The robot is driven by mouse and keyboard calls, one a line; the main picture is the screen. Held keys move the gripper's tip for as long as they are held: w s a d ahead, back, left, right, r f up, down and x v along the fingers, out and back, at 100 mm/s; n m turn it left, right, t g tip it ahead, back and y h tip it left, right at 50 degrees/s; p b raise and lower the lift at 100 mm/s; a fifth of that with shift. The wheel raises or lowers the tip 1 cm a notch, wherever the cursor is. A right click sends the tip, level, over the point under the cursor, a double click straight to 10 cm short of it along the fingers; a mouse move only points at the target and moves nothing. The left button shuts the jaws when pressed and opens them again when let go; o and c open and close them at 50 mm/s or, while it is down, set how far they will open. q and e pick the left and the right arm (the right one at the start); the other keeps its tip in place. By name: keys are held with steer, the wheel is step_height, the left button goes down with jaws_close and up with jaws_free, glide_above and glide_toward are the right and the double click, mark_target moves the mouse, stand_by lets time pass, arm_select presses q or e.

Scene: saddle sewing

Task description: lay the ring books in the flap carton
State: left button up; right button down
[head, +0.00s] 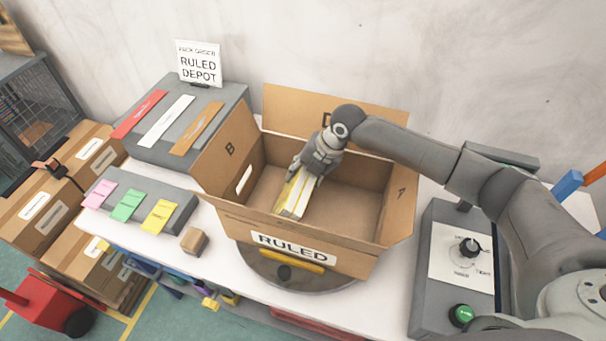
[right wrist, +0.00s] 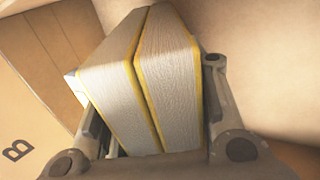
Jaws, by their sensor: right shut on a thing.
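The flap carton (head: 285,240) is an open brown box labelled RULED on a round turntable, with its flaps spread outward. My right gripper (head: 303,187) reaches down into it from above. It is shut on two ring books (head: 294,200), pale page blocks with yellow edges, held side by side and tilted inside the carton's left half. In the right wrist view the ring books (right wrist: 145,75) fill the space between the fingers, close to the carton's inner walls. Whether they touch the carton floor cannot be told. My left gripper is not in view.
A grey block with red, white and orange strips (head: 165,115) and a RULED DEPOT sign (head: 198,64) stand behind left. Pink, green and yellow cards (head: 127,205) lie at left, near a small brown block (head: 194,241). A grey control box (head: 440,265) stands right. The carton's right half is empty.

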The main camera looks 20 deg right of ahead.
steer(key=shift+f+b, duration=0.3)
steer(key=shift+f, duration=0.1)
steer(key=c, duration=0.9)
jaws_free()
steer(key=shift+o, duration=0.6)
steer(key=shift+s+f, duration=0.1)
steer(key=v, duration=1.2)
steer(key=shift+r, duration=0.2)
